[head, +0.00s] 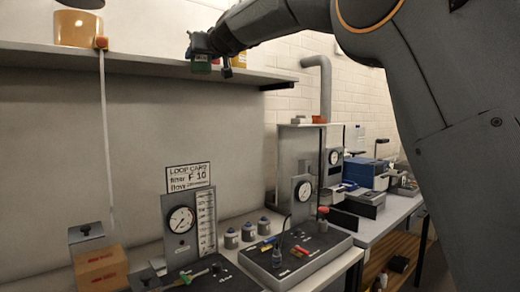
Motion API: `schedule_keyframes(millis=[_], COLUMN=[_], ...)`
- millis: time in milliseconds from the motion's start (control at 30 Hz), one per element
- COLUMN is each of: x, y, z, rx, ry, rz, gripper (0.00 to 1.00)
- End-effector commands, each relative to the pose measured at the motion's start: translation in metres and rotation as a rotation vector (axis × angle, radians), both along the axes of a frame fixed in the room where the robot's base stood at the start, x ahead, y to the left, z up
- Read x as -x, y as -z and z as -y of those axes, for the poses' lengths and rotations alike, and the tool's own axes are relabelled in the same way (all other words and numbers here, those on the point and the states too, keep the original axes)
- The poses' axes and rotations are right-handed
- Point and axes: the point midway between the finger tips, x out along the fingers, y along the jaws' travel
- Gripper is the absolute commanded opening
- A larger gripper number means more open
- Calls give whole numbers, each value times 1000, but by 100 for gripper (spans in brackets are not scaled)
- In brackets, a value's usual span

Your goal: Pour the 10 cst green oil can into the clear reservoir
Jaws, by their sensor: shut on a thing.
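My gripper (207,52) is at the top middle of the head view, in front of the right part of the shelf. A clear upright tube with a scale (206,222) stands beside a round gauge on the bench below. I cannot tell whether this is the clear reservoir. The can is well above the bench and apart from the tube.
The wall shelf (150,66) holds an orange container (78,29) at left and a yellow can (239,61) behind my gripper. A loop card (188,178), small grey-lidded jars (248,231), a dark tray (300,258) and a cardboard box (101,269) are below.

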Motion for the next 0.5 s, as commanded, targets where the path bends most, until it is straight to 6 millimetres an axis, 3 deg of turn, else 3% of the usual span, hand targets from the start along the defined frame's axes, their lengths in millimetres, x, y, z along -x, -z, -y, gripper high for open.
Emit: schedule_keyframes(millis=[100,300,500], x=[-16,-35,-44], y=[25,55,70], z=[15,35,46], rx=[0,-2,1], ry=[45,105,138], rz=[0,1,3], gripper=[16,16,16])
